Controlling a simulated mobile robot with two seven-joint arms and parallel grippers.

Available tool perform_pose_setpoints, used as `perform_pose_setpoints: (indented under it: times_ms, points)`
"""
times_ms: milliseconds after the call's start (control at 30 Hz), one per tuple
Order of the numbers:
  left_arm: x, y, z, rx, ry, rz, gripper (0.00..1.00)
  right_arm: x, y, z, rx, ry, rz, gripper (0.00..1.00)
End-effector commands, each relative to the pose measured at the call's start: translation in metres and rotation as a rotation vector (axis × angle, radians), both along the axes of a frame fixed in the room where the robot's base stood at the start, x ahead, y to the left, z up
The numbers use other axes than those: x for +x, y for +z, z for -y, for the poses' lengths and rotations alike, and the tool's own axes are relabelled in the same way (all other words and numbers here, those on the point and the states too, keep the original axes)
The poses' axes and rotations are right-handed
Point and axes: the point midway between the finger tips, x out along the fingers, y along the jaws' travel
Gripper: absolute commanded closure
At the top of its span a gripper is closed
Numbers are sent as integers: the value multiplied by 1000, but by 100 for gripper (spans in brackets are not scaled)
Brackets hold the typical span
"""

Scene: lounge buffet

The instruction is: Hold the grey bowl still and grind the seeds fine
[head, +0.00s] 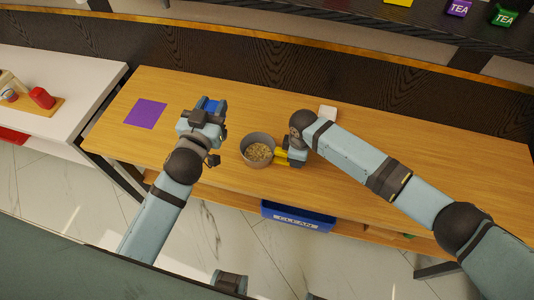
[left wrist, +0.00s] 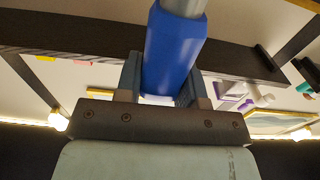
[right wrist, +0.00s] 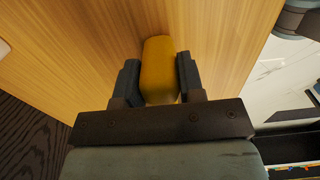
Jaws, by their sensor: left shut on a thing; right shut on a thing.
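The grey bowl (head: 258,150), with tan seeds in it, stands upright on the wooden table near its front edge. My left gripper (head: 209,108), left of the bowl and apart from it, is shut on a blue-handled tool (head: 211,104). In the left wrist view the tool (left wrist: 174,50) has a grey part beyond the blue grip. My right gripper (right wrist: 158,82) is shut on a yellow rounded piece (right wrist: 158,68). In the head view that piece (head: 281,154) lies close against the bowl's right side; I cannot tell whether it is joined to the bowl.
A purple mat (head: 146,113) lies on the table at left. A small white item (head: 327,113) lies behind my right gripper. A blue bin marked CLEAN (head: 298,216) is below the front edge. A white counter (head: 70,85) stands at left. The table's right part is mostly clear.

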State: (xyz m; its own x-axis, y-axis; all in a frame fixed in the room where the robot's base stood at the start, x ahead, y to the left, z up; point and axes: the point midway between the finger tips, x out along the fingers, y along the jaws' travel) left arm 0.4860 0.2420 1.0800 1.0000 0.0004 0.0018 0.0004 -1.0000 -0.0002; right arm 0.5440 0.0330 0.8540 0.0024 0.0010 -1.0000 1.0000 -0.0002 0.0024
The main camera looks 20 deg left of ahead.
Motion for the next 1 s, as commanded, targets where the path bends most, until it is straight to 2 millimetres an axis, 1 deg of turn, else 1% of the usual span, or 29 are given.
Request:
perform_pose_setpoints:
  times_ms: [33, 133, 300, 400, 500, 667, 1000]
  points:
    - [2, -2, 2, 0, 0, -1, 90, -3, -5, 1, -5, 1, -7, 100]
    - [11, -10, 14, -4, 0, -9, 90, -3, -5, 1, -5, 1, -7, 100]
    - [38, -29, 51, -5, 0, -16, 90, -3, -5, 1, -5, 1, -7, 100]
    - [49, -36, 70, -2, 0, -11, 90, -3, -5, 1, -5, 1, -7, 100]
    - [55, -40, 81, 0, -1, -4, 90, -3, -5, 2, -5, 1, -7, 100]
    - [57, -47, 85, 1, 1, -1, 90, -3, -5, 2, -6, 0, -7, 100]
    - [57, -72, 85, 2, 0, -2, 90, -3, -6, 2, -6, 0, -8, 100]
